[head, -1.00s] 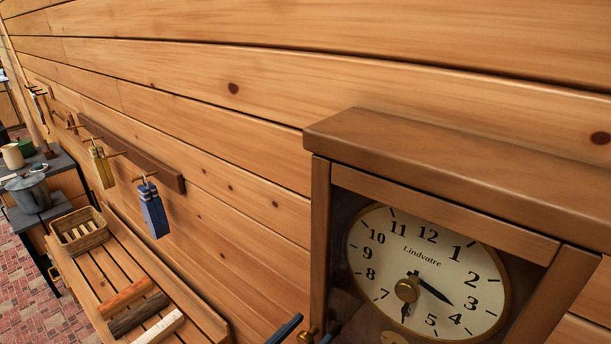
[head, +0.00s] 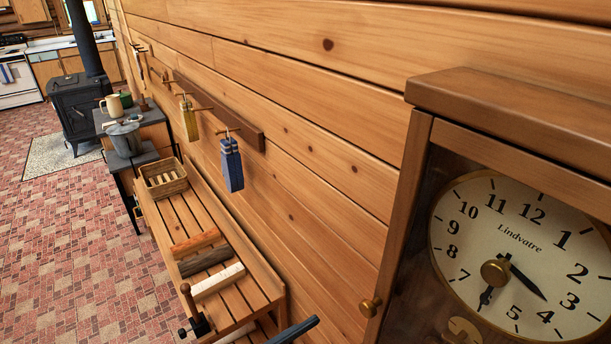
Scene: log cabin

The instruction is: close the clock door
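The wooden wall clock (head: 500,92) fills the right side of the head view, cut off by the right and bottom edges. The rest of the gripper is out of frame.
A slatted wooden bench (head: 215,240) along the wall holds a basket (head: 165,180) and several coloured bars. A blue thing (head: 231,163) and a yellow one hang from a peg rail (head: 215,108). A black stove (head: 82,105) stands far left. The brick floor (head: 70,250) is open.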

